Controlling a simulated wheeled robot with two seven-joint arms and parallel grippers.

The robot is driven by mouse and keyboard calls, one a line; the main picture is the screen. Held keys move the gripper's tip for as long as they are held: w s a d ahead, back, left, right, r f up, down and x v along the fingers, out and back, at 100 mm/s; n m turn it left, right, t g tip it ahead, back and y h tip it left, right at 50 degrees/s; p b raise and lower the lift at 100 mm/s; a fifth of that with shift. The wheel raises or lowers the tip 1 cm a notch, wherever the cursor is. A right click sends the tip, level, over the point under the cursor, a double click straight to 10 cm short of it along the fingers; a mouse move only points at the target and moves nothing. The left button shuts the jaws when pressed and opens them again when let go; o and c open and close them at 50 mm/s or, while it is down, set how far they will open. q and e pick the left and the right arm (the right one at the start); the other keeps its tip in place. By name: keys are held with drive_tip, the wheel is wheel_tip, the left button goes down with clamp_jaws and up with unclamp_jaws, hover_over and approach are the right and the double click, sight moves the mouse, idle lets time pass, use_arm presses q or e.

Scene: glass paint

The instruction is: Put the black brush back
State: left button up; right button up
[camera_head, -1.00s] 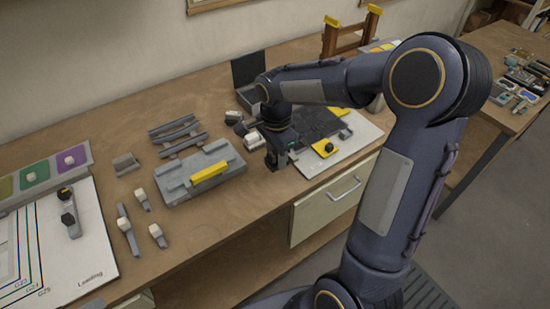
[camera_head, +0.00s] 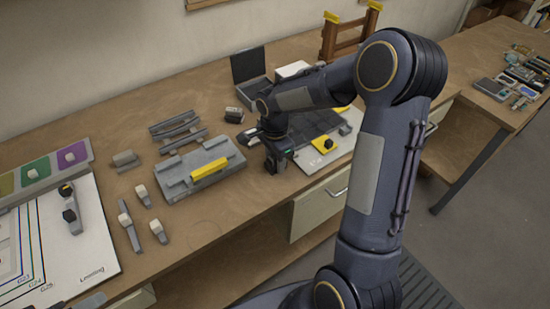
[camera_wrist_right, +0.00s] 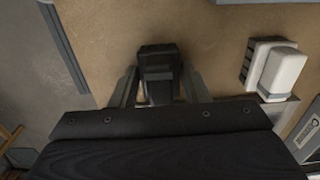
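My right gripper (camera_head: 274,160) is low over the bench, between the grey fixture and the dark mat. In the right wrist view a dark block (camera_wrist_right: 158,62), apparently the black brush, sits between its two fingers (camera_wrist_right: 160,88). The fingers appear closed on its sides; its lower end is hidden. A grey handle piece with black knobs (camera_head: 70,215) lies on the white sheet at the left. Several grey pieces with white tops, one of them here (camera_head: 157,231), lie right of that sheet. My left gripper is not in view.
A grey fixture with a yellow bar (camera_head: 212,172) stands left of my gripper. An open black-lidded box (camera_head: 250,66) stands at the back. The front edge and drawer (camera_head: 318,205) are close.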

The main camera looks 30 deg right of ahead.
drive_tip(key=o, duration=0.3)
drive_tip(key=shift+r, duration=0.15)
wheel_tip(320, 180, up, 12)
drive_tip(key=s+a+n+t+y, duration=0.2)
drive_tip(key=s+n, duration=0.5)
drive_tip(key=s, duration=0.4)
drive_tip(key=s+a+n+t+y, duration=0.1)
drive_tip(key=s+a+n+t, duration=0.2)
drive_tip(key=s+a+n, duration=0.2)
drive_tip(key=shift+s+r+n+t+y, duration=0.4)
drive_tip(key=shift+s+n, duration=1.4)
drive_tip(key=shift+s, duration=1.25)
